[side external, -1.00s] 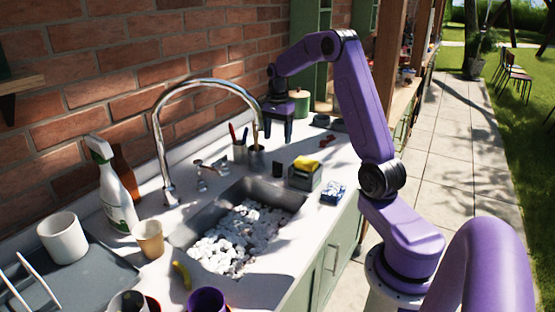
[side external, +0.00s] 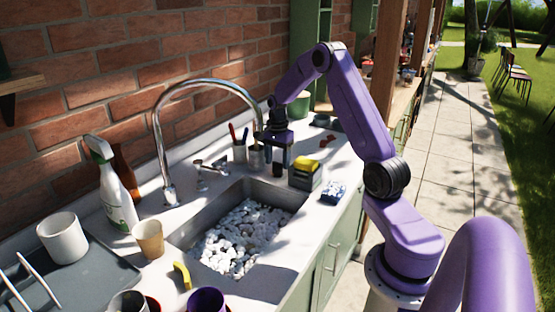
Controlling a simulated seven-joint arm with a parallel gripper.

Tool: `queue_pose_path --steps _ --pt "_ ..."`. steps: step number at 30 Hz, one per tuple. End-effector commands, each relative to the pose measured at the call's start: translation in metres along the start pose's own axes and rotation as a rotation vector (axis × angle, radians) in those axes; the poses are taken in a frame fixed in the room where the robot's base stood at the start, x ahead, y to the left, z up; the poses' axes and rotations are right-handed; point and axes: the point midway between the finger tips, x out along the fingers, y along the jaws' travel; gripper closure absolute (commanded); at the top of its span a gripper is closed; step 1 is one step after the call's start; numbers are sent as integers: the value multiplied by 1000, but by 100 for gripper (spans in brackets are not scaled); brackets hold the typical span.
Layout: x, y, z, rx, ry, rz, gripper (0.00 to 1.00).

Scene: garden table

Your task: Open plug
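The sink (side external: 190,226) is a grey basin set in the white counter. White pebble-like pieces (side external: 238,240) cover its bottom, and I cannot make out a plug there. The tall curved chrome faucet (side external: 158,140) stands behind it, with a tap handle (side external: 205,170) at its base. My gripper (side external: 278,158) points down over the counter beyond the far end of the sink. Its two dark fingers look apart. A small dark block (side external: 278,170) stands on the counter just below them. I cannot tell whether they touch it.
A yellow-topped sponge box (side external: 305,176) and a blue-and-white item (side external: 334,190) are right of the gripper. A utensil cup (side external: 239,152) is left of it. A spray bottle (side external: 116,195), paper cup (side external: 149,240) and white mug (side external: 62,238) stand left of the sink.

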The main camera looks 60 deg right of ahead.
Motion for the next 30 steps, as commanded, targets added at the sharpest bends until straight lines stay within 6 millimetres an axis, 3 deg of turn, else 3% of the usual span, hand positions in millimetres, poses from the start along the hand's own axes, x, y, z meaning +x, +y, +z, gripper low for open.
queue_pose_path --steps 1,4,17,30 --pt "0 0 0 0 0 0 58" --pt "0 0 0 0 0 0 88" --pt "-1 0 0 -73 0 0 88" --pt "-1 0 1 -431 -1 1 88"
